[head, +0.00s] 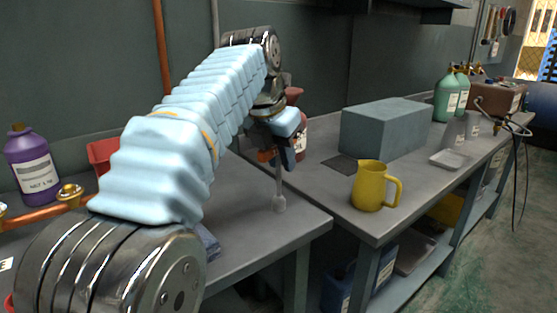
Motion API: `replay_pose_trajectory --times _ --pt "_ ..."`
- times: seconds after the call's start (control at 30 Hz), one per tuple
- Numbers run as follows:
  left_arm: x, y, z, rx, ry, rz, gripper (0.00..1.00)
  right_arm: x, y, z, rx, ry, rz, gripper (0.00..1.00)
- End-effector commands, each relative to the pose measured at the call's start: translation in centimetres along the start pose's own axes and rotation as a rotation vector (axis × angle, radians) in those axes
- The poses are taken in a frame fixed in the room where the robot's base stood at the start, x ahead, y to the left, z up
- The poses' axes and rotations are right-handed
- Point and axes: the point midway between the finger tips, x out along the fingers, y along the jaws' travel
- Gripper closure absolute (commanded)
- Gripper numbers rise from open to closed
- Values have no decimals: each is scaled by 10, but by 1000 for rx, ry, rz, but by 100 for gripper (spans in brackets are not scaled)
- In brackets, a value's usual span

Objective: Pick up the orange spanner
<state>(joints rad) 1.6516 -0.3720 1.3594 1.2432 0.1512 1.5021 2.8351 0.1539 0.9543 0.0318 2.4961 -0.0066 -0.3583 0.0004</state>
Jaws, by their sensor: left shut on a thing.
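My left arm comes in from the left in a pale blue quilted sleeve. Its gripper (283,150) is above the right end of the near bench, shut on a spanner (279,190). The spanner's grey shaft and head hang down from the jaws, roughly upright. A small orange patch shows beside the jaws; I cannot tell whether it is part of the spanner. The fingers hide the spanner's upper part. I cannot tell whether its lower end touches the bench top. My right gripper is not in view.
The near bench (255,225) has free room around the spanner. A purple bottle (31,168) stands left.

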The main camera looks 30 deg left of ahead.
Motion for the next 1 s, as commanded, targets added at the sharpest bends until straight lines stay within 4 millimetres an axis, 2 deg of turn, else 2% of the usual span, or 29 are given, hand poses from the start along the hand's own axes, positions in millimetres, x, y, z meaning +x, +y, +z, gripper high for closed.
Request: replay_pose_trajectory --times 0.33,0.53,0.6,0.87,1.0 --pt "-5 1 2 -1 -1 2 100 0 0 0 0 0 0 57" --pt "-23 1 10 -3 -2 5 100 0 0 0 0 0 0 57" --pt "-37 0 11 -1 -4 4 100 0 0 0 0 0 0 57" --pt "-104 -11 -10 0 -5 4 100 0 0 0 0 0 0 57" --pt "-129 -20 -34 6 -4 -1 100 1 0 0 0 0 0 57"
